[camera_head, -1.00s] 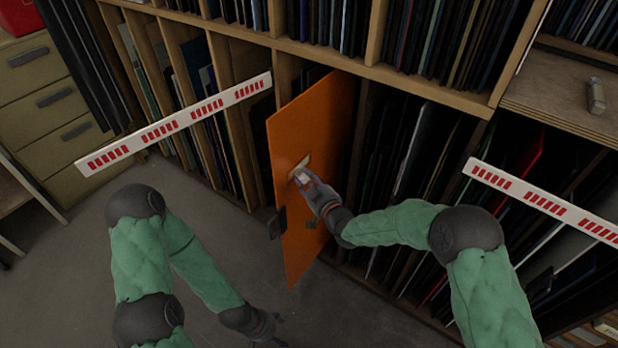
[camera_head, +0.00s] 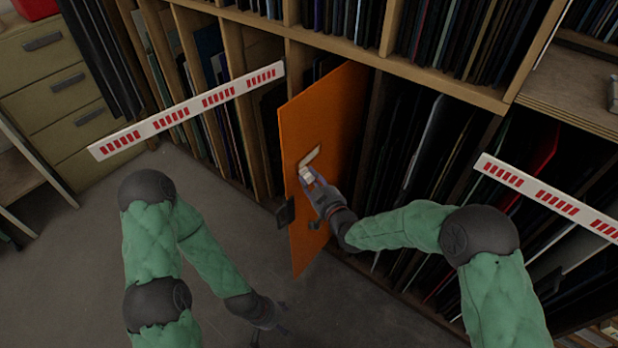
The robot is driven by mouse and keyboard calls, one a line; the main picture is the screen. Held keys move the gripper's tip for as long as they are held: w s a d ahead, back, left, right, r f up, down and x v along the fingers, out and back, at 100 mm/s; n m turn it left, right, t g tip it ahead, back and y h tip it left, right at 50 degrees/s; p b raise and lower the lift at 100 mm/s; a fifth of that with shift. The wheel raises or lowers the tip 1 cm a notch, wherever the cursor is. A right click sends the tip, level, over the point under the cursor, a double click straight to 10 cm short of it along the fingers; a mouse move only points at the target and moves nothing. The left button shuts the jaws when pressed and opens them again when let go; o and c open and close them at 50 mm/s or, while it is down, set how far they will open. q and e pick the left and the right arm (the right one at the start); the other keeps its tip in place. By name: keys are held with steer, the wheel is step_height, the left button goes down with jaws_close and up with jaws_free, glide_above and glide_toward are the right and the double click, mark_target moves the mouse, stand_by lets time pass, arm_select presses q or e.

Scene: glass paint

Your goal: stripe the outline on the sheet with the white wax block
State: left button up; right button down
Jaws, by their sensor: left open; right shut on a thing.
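The orange sheet (camera_head: 325,110) stands upright and angled in the rack. A small pale mark with a dark edge (camera_head: 311,155) shows mid-sheet, where the outline seems to be; its full shape is partly hidden by my gripper. My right gripper (camera_head: 309,177) is shut on the small white wax block (camera_head: 305,173), which is at the sheet's face just below the pale mark. I cannot tell whether block and sheet touch. My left gripper (camera_head: 270,322) is open and empty, low over the floor and apart from the sheet.
A dark clamp-like piece (camera_head: 286,213) sits at the sheet's left edge. Two white bars with red marks (camera_head: 187,110) (camera_head: 548,197) lie left and right. Wooden racks (camera_head: 440,85) full of panels surround the sheet. Drawers (camera_head: 60,105) stand at left. The grey floor (camera_head: 80,270) is clear.

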steer(key=shift+s+d, duration=0.75)
steer(key=shift+d, duration=0.3)
steer(key=shift+s+d, duration=0.75)
steer(key=shift+d, duration=0.3)
steer(key=shift+s+d, duration=0.45)
steer(key=shift+d, duration=0.15)
steer(key=shift+s+d, duration=0.4)
steer(key=shift+d, duration=0.2)
